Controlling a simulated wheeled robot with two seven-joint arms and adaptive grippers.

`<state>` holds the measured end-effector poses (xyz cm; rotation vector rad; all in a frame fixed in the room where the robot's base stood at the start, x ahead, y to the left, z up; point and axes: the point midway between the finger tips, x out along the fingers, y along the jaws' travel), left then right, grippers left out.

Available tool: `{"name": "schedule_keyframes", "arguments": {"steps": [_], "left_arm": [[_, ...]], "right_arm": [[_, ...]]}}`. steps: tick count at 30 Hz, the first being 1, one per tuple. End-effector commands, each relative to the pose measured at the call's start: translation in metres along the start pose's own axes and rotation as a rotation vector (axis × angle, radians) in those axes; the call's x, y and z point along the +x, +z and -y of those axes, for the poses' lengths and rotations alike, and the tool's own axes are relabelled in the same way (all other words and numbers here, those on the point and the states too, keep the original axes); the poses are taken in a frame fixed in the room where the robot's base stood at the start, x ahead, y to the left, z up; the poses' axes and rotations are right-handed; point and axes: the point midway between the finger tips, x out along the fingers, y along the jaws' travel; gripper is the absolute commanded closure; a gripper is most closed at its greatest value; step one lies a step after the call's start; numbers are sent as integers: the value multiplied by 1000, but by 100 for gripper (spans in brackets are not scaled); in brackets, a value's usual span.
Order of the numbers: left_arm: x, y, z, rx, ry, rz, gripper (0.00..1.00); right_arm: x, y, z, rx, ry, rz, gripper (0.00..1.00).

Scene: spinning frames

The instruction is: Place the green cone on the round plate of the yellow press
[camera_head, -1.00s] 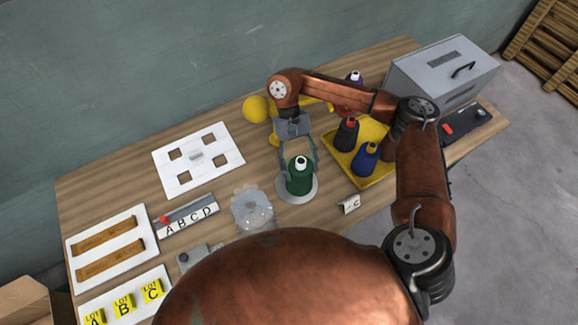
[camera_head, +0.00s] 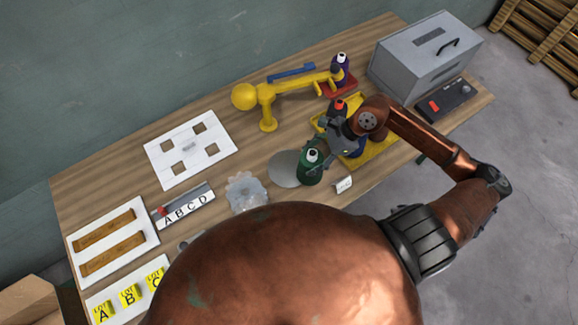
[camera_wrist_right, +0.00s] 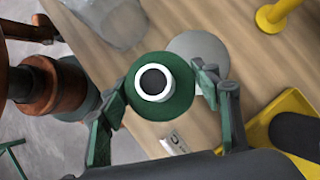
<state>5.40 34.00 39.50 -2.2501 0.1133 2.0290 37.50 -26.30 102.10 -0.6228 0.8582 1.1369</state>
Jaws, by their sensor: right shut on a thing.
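The green cone (camera_head: 309,170), with a white top, is held in my right gripper (camera_head: 326,152), beside the right edge of a flat grey disc (camera_head: 284,170). I cannot tell how high it is above the table. In the right wrist view the green cone (camera_wrist_right: 178,103) sits between the two fingers (camera_wrist_right: 160,100), and the disc (camera_wrist_right: 198,48) lies bare beyond it. The yellow press (camera_head: 268,95) stands at the back, with a round knob at its left end. At its right end a purple cone (camera_head: 340,72) stands on a red base (camera_head: 337,90). My left gripper is not in view.
A yellow tray (camera_head: 378,157) with dark cones lies behind and right of my right gripper, partly hidden by it. A white tag (camera_head: 344,185) stands near the front edge. A grey box (camera_head: 425,62) is at the back right. A clear gear-edged piece (camera_head: 246,192) lies left of the disc.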

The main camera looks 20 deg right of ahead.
Motion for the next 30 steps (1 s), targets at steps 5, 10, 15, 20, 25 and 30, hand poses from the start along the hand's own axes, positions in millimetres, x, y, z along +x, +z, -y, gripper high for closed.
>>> {"name": "schedule_keyframes", "arguments": {"steps": [5, 10, 15, 20, 25, 30], "left_arm": [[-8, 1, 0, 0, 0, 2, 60], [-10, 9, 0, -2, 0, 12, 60], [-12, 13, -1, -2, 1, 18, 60], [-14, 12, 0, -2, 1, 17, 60], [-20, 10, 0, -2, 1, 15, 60], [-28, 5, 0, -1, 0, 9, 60]], "right_arm": [[-36, -10, -6, 284, -186, -3, 100], [-56, -13, -8, 438, -285, -3, 100], [-62, -12, -7, 498, -321, 1, 100], [-50, -3, 4, 503, -325, 5, 100], [-28, 10, 21, 503, -322, 6, 100], [1, 26, 44, 505, -320, 7, 100]]}}
